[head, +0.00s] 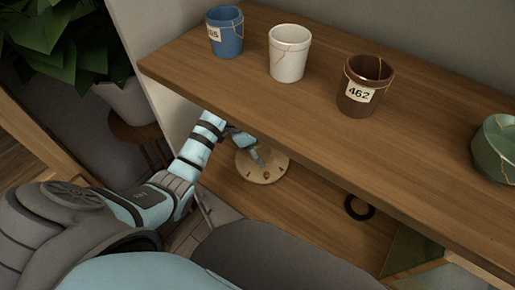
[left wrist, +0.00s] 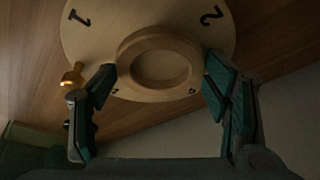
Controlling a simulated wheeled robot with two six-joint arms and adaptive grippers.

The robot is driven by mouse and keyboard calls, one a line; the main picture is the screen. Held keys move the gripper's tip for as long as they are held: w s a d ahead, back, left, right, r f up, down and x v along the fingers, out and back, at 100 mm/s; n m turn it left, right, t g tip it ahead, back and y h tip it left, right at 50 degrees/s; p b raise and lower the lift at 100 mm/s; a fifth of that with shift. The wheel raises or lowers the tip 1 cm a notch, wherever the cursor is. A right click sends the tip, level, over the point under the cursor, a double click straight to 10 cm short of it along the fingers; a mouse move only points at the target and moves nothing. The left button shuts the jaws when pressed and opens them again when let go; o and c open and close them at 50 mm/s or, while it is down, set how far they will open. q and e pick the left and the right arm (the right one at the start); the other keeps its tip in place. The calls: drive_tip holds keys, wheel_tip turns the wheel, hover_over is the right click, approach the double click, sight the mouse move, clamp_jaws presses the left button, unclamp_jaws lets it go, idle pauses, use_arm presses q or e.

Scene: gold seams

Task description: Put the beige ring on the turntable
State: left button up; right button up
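The turntable (head: 268,177) is a round, pale wooden disc on the lower shelf, with dark marks and a gold knob near its edge. In the left wrist view the turntable (left wrist: 85,45) shows the numerals 1 and 2. The beige ring (left wrist: 160,37) lies over the middle of the disc there, flat to it; whether it touches is hard to tell. My left gripper (left wrist: 160,72) has one finger against each side of the ring. In the head view my left gripper (head: 256,150) is over the turntable and hides the ring. My right gripper is not in view.
The upper shelf (head: 210,74) overhangs the turntable. A black ring (head: 358,207) lies on the lower shelf to the right.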

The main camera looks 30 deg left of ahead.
sight(249, 154)
use_arm(q)
drive_tip(key=shift+o, duration=1.2)
drive_tip(key=shift+r, duration=0.15)
drive_tip(key=p+v, duration=0.2)
drive_tip(key=v, duration=0.5)
drive_tip(key=shift+s+r, duration=0.1)
drive_tip(key=shift+r, duration=0.1)
